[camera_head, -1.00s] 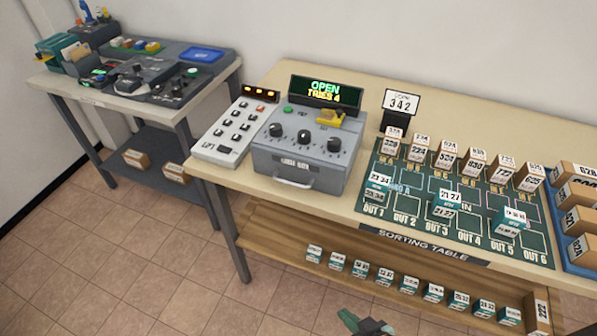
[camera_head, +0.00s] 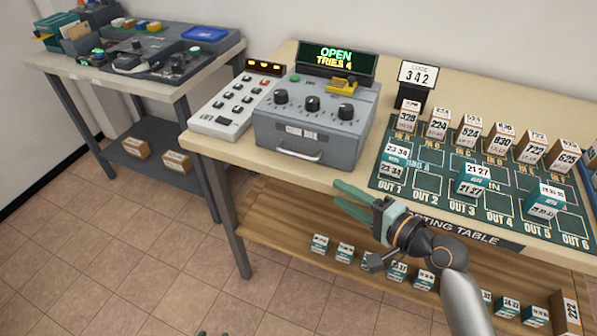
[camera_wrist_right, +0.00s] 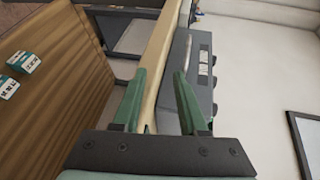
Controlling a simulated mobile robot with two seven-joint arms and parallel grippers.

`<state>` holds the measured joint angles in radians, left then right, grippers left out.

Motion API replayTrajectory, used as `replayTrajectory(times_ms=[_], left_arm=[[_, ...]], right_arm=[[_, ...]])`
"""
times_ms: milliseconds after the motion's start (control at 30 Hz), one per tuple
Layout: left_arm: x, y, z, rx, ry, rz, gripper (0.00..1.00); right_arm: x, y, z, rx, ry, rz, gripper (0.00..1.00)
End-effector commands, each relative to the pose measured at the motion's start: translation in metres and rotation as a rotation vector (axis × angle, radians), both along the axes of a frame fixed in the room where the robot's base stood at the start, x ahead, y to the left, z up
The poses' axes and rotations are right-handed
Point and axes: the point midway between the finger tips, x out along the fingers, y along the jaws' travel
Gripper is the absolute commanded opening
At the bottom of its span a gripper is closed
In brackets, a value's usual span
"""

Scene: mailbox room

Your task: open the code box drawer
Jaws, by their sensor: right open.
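The grey code box (camera_head: 309,130) stands on the wooden table, with three dark knobs on its sloped top. Its front drawer looks shut, with a light bar handle (camera_head: 298,155) low on the front. The display (camera_head: 336,61) behind it reads OPEN, TRIES 4. My right gripper (camera_head: 337,193) is open and empty, in front of the table edge, below and right of the handle and apart from it. In the right wrist view the box (camera_wrist_right: 200,75) lies beyond the open fingers (camera_wrist_right: 160,75). A small green tip, likely my left gripper (camera_head: 203,333), barely shows at the bottom edge.
A white keypad (camera_head: 228,107) stands left of the box. A lower wooden shelf (camera_head: 275,225) holds more boxes. Open floor lies in front.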

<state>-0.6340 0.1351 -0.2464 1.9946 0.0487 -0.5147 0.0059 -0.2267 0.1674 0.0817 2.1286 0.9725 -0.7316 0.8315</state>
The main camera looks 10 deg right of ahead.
Motion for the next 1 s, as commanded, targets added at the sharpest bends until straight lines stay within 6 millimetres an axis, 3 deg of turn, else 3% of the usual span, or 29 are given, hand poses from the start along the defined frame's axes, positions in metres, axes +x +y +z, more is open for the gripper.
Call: replayTrajectory(times_ms=[100, 267, 467, 800, 1000], left_arm=[[0.003, -0.003, -0.01, -0.002, -0.006, -0.009, 0.5], [0.003, -0.004, -0.01, 0.0, -0.002, -0.014, 0.5], [0.004, -0.004, -0.008, 0.0, -0.005, -0.016, 0.5], [0.004, -0.003, -0.011, 0.0, -0.007, -0.015, 0.5], [0.002, -0.003, -0.014, 0.002, -0.002, -0.014, 0.5]], right_arm=[[0.005, 0.003, 0.023, 0.152, -0.008, 0.026, 0.42], [0.009, 0.006, 0.037, 0.225, -0.005, 0.044, 0.42], [0.03, 0.021, 0.037, 0.228, -0.006, 0.045, 0.42], [0.087, 0.059, 0.029, 0.226, -0.004, 0.043, 0.42], [0.105, 0.071, 0.026, 0.224, -0.002, 0.042, 0.42]])
